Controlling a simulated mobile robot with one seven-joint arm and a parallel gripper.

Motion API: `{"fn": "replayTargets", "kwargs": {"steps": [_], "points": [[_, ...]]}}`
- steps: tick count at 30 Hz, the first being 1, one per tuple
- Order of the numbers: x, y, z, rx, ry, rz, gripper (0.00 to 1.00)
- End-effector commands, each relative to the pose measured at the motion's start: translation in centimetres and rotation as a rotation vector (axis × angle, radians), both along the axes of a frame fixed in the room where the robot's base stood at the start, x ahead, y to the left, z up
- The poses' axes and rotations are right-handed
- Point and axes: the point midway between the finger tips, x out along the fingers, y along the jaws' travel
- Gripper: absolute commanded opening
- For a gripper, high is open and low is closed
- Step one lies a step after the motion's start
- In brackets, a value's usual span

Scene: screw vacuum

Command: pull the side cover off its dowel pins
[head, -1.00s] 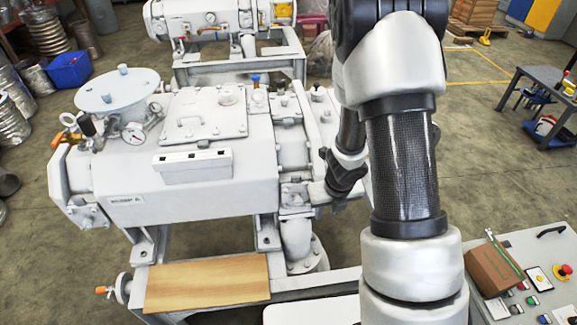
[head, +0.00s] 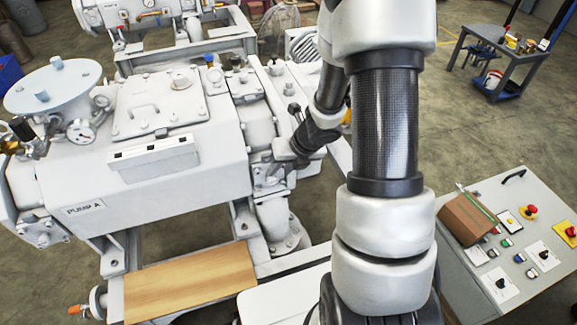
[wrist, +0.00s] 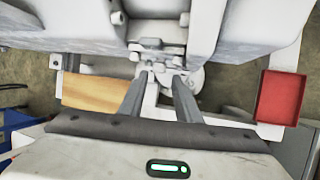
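The grey-white vacuum pump (head: 160,165) stands at the left in the head view. The side cover (head: 285,85) appears to be the pale upright plate at the pump's right end, partly behind my arm. In the wrist view a pale plate (wrist: 208,25), likely the same cover, stands upright at the upper middle. My gripper (wrist: 160,77) shows there with two grey fingers apart and nothing clearly held between them. Its tips point toward fittings under the pump; I cannot tell whether they touch. In the head view the gripper is mostly hidden at the pump's right end. The dowel pins cannot be made out.
A wooden board (head: 190,280) lies on the pump frame in front. A control panel (head: 515,195) with buttons and a brown box (head: 466,219) stands at the right. The wrist view shows a red tray (wrist: 282,97). Floor is clear behind the panel.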

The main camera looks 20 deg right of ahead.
Motion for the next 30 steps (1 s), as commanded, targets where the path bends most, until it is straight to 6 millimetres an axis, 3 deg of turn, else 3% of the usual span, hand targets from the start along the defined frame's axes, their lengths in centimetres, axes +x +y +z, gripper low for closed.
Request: {"fn": "replayTargets", "kwargs": {"steps": [1, 3, 12, 25, 30], "points": [[0.4, 0.3, -1.6, 0.0, 0.002, 0.001, 0.3], [0.9, 0.6, -2.8, 0.0, 0.002, 0.001, 0.3], [2.6, 1.6, -6.2, -0.001, 0.001, 0.001, 0.3], [2.9, 1.8, -6.7, -0.001, 0.0, 0.0, 0.3], [2.9, 1.8, -6.7, -0.001, 0.0, 0.0, 0.02]]}}
